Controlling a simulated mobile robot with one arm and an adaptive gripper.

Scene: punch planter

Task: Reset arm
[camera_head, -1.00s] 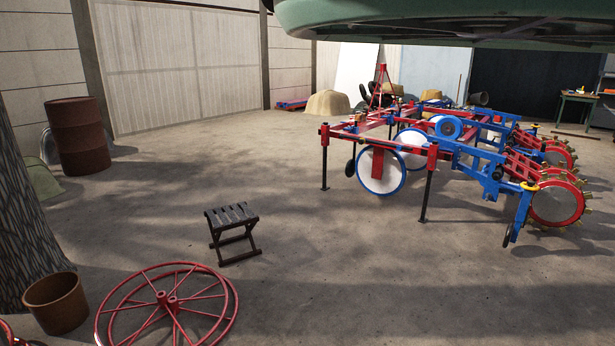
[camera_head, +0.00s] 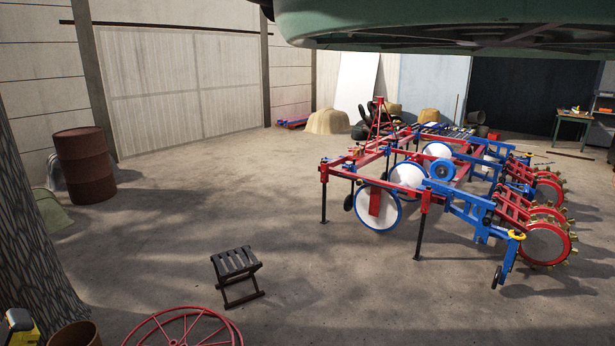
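The task names no object apart from my arm. My gripper and its fingers do not show in the head view, so I cannot see whether it holds anything. A large red and blue punch planter (camera_head: 422,207) stands on the concrete floor at centre right. It has white discs, black support legs and spiked wheels at its right end.
A small dark folding stool (camera_head: 237,273) and a red spoked wheel (camera_head: 185,318) are in front. A rusty barrel (camera_head: 86,166) stands at left, a brown pot (camera_head: 74,335) at bottom left, and a green table (camera_head: 574,121) at the back right. Open floor lies between stool and back wall.

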